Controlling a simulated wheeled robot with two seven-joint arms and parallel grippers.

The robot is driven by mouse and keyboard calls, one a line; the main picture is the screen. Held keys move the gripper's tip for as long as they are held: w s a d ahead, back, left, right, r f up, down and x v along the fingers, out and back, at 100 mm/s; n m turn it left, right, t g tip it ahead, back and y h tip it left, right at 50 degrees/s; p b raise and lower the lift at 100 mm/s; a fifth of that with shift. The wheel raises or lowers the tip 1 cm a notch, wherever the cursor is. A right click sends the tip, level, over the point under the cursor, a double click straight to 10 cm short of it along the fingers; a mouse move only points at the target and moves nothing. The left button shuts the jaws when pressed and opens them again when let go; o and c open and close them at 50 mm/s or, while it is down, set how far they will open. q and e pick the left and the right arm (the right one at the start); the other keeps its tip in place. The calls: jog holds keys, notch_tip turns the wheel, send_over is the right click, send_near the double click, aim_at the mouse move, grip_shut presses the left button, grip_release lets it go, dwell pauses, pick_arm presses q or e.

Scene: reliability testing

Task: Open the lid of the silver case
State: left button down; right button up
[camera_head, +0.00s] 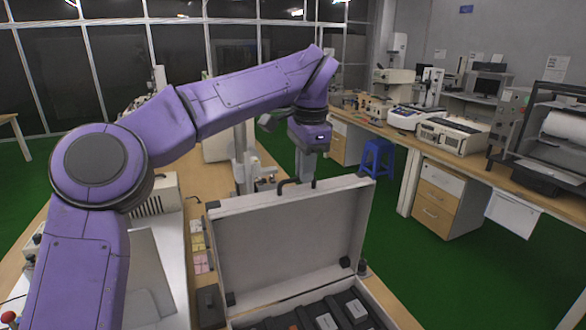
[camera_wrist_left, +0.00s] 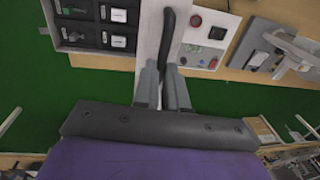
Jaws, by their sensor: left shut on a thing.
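The silver case stands on the table with its lid (camera_head: 290,235) raised nearly upright, and its inside faces me. Dark items lie in the case's base (camera_head: 378,312) at the bottom of the head view. The black handle (camera_head: 283,188) sits on the lid's top edge; it also shows in the left wrist view (camera_wrist_left: 179,42). My left gripper (camera_head: 304,180) is at the handle, partly hidden behind the lid's top edge. In the left wrist view my left gripper's fingers (camera_wrist_left: 163,82) are shut around the near end of the handle. My right gripper is not in view.
Green floor lies between.

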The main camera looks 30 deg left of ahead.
pick_arm(q)
jog(key=c, duration=1.4)
grip_release()
jog(key=shift+d, duration=0.1)
jog(key=shift+o, duration=1.1)
jog(key=shift+w+d+f, duration=0.1)
jog(key=shift+w, duration=0.2)
notch_tip(320, 180, up, 10)
jog(key=p, duration=0.2)
jog(key=shift+s+d+r, duration=0.2)
jog(key=shift+s+d, duration=0.15)
jog(key=shift+d, duration=0.1)
